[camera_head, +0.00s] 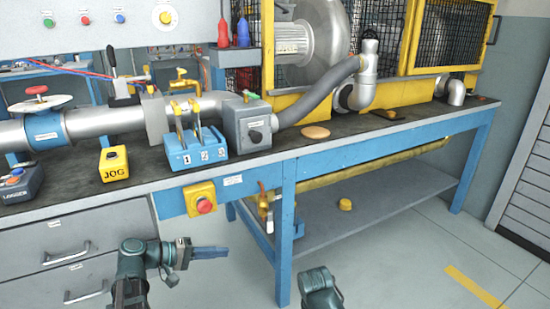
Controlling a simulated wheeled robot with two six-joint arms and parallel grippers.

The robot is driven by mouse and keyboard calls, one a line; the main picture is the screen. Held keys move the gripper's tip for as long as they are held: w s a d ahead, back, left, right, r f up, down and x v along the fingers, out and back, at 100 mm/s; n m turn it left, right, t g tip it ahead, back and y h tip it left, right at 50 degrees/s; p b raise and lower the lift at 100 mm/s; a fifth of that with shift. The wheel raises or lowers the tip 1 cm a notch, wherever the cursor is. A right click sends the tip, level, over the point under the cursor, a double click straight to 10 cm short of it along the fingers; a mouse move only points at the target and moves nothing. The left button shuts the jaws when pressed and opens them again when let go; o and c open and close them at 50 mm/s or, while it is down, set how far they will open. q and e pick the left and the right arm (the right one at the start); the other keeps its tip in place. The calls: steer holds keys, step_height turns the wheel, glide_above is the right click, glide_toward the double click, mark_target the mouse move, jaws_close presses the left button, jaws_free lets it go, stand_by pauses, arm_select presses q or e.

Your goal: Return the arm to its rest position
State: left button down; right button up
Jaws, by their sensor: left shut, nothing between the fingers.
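My left arm comes in at the bottom left, in front of the drawers. Its gripper (222,253) points to the right, below the bench top, shut and empty. It is apart from the bench and touches nothing that I can see. Part of my right arm (318,288) shows at the bottom middle, in front of the lower shelf. I cannot make out its gripper's fingers.
The blue bench (390,150) carries a yellow JOG box (114,163), a blue numbered lever block (195,150) and a grey pipe (318,100). A red emergency button (204,205) sticks out from the front edge above my left gripper. The floor at right (420,270) is clear.

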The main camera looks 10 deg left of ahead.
arm_select(q)
steer(key=s+d+f+m+g+y+p, duration=0.3)
steer(key=s+d+m+g+y+p, duration=0.15)
steer(key=s+d+y, duration=0.3)
steer(key=s+d+f+m+g+y+p, duration=0.2)
steer(key=s+d+m+g+y+p, duration=0.15)
steer(key=s+d+m+y, duration=0.4)
step_height(320, 180, up, 37)
steer(key=w+d+n+h+p, duration=0.1)
steer(key=n+p, duration=0.1)
steer(key=p, duration=3.6)
steer(key=shift+r+h, duration=0.2)
steer(key=shift+h, duration=0.1)
steer(key=c, duration=1.6)
jaws_free()
steer(key=shift+w, duration=0.1)
